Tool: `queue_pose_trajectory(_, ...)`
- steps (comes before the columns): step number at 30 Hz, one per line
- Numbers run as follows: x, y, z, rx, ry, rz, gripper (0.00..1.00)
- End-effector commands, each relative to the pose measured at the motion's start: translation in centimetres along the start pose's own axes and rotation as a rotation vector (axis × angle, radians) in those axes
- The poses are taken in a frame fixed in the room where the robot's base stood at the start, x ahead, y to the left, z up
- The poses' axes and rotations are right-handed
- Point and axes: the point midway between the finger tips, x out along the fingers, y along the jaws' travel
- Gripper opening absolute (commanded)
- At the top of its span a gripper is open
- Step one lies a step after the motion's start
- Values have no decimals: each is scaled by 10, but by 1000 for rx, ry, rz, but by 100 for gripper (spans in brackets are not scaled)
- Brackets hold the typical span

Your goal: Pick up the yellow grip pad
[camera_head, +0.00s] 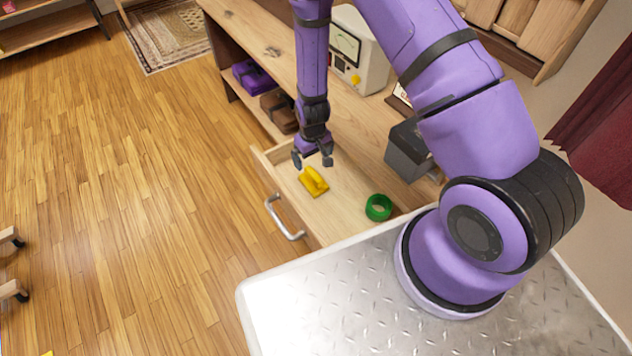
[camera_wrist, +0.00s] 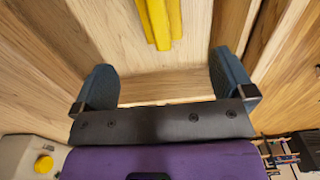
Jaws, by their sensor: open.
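The yellow grip pad (camera_head: 314,181) lies in an open wooden drawer (camera_head: 340,216), with its raised handle upward. It also shows at the top edge of the wrist view (camera_wrist: 160,20), partly cut off by the frame. My gripper (camera_head: 313,162) is above the drawer, just beyond the pad in the head view. Its two fingers are spread apart with nothing between them, and they also show in the wrist view (camera_wrist: 161,88). The pad appears ahead of the space between the fingers, apart from them.
A green ring (camera_head: 378,207) lies in the same drawer. A metal handle (camera_head: 284,219) sticks out from the drawer front. A dark grey box (camera_head: 408,152) and a cream meter (camera_head: 357,55) stand on the bench. Purple (camera_head: 254,77) and brown (camera_head: 278,110) items sit on the shelf below.

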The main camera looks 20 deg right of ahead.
Motion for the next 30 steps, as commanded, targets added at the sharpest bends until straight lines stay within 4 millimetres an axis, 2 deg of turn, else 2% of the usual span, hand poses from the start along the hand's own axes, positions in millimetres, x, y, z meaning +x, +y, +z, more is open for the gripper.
queue_pose_trajectory(13, 51, 0, 2, -2, -5, 1, 100)
queue_pose_trajectory(22, 70, 0, 2, -1, -4, 1, 100)
queue_pose_trajectory(30, 104, 0, 2, -2, -3, 1, 100)
